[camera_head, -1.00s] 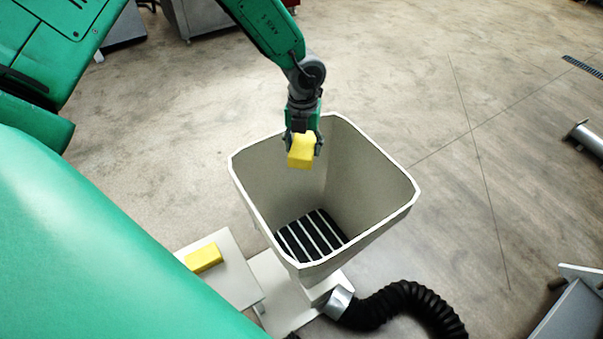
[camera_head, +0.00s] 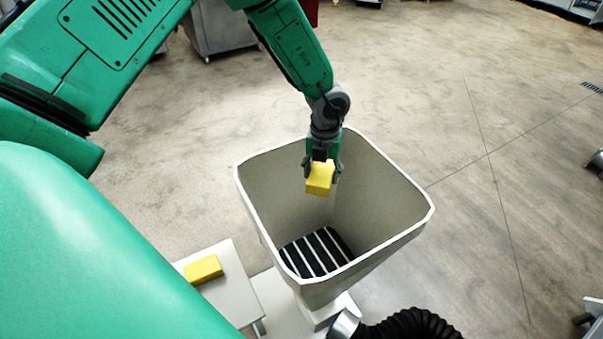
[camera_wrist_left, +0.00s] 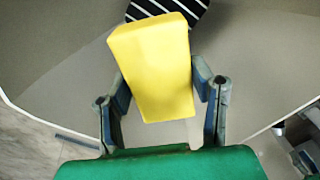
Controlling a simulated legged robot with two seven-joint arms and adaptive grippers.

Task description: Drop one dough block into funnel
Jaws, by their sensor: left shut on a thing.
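My left gripper (camera_head: 321,172) is shut on a yellow dough block (camera_head: 319,180). In the head view the block appears over the opening of the pale funnel (camera_head: 400,225), near its far wall. In the left wrist view the block (camera_wrist_left: 158,68) sits between the two fingers (camera_wrist_left: 163,100), with the striped dark bottom of the funnel (camera_wrist_left: 172,12) beyond it. A second yellow dough block (camera_head: 203,269) lies on a white shelf (camera_head: 232,290) to the left of the funnel. My right gripper is not in view.
A black ribbed hose (camera_head: 415,323) joins a metal pipe at the funnel's base. A grey metal cabinet (camera_head: 220,28) stands at the back left. The floor right of the funnel is largely clear.

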